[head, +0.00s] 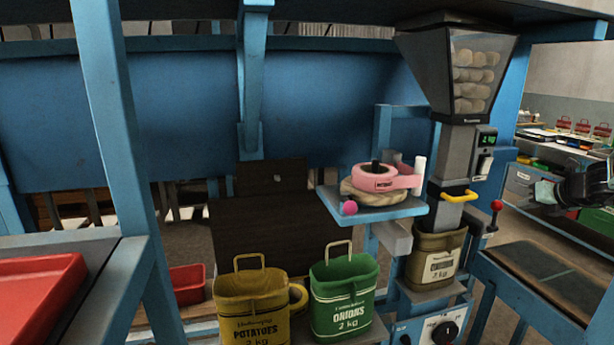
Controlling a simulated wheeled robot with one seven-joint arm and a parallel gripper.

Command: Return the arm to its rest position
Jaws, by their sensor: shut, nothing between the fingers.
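My gripper (546,193) is at the right edge of the head view, a dark body with pale teal fingers pointing left. It is shut and empty. It is held up in the air, to the right of the filling machine and apart from the sacks. An olive-yellow potato sack (250,307) and a green onion sack (343,296) stand open side by side at the bottom middle. A brown-olive sack (434,258) with a white label sits under the machine's spout. The rest of my arm is cut off by the frame's edge.
The hopper (480,75) holds potato-like lumps above a yellow lever (458,196) and a red-knobbed lever (496,206). A blue shelf (385,212) carries a pink tape roll (375,178). A dark-topped blue bench (548,280) is at lower right. A red tray (35,300) lies at left.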

